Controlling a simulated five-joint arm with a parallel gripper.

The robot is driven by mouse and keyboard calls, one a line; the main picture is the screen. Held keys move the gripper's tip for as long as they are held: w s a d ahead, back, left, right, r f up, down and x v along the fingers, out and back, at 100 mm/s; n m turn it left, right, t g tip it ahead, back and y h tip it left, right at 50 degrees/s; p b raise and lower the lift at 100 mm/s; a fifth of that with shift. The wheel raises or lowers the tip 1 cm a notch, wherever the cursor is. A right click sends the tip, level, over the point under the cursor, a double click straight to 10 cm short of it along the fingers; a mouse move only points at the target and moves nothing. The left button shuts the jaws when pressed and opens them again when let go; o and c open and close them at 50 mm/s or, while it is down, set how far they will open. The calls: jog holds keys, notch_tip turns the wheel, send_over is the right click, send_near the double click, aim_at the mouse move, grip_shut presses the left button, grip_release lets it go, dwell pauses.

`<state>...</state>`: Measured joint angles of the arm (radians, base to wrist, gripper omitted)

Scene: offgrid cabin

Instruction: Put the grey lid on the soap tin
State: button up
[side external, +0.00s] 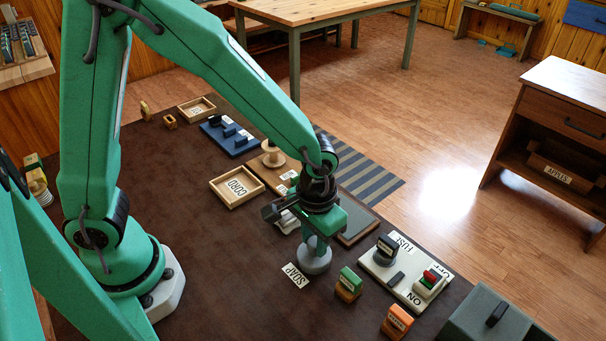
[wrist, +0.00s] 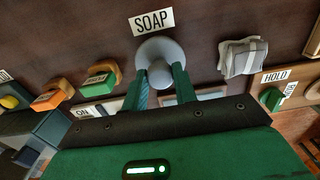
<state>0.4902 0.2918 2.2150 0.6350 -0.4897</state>
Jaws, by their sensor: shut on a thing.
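My gripper (side external: 317,238) points down over the table beside the SOAP label (side external: 295,275). Its two green fingers (wrist: 161,86) are shut on the knob of the round grey lid (wrist: 160,52). In the side view the lid (side external: 316,261) shows as a grey round shape under the fingertips, close to the label. The soap tin cannot be made out apart from the lid; whatever lies under the lid is hidden. I cannot tell whether the lid is seated on the tin or just above it. The SOAP label (wrist: 151,21) lies just beyond the lid in the wrist view.
A green-topped block (side external: 349,284) and an orange block (side external: 397,321) stand right of the lid. A fuse panel (side external: 405,285) and a grey box (side external: 485,318) lie further right. A crumpled cloth (wrist: 243,57) lies nearby. The brown tabletop left of the label is clear.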

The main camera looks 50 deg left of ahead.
jog(key=shift+f, duration=0.1)
dwell(0.6)
jog(key=o, duration=1.7)
jog(key=shift+r, duration=3.5)
jog(key=s+a+r+t, duration=0.2)
jog(key=s+a+r, duration=0.2)
jog(key=a+r, duration=0.2)
jog(key=s+a+r+t, duration=0.3)
jog(key=a+r, duration=0.4)
jog(key=a, duration=0.3)
jog(key=shift+s+a+t, duration=0.25)
jog(key=shift+s+t, duration=0.05)
jog(key=shift+s, duration=0.45)
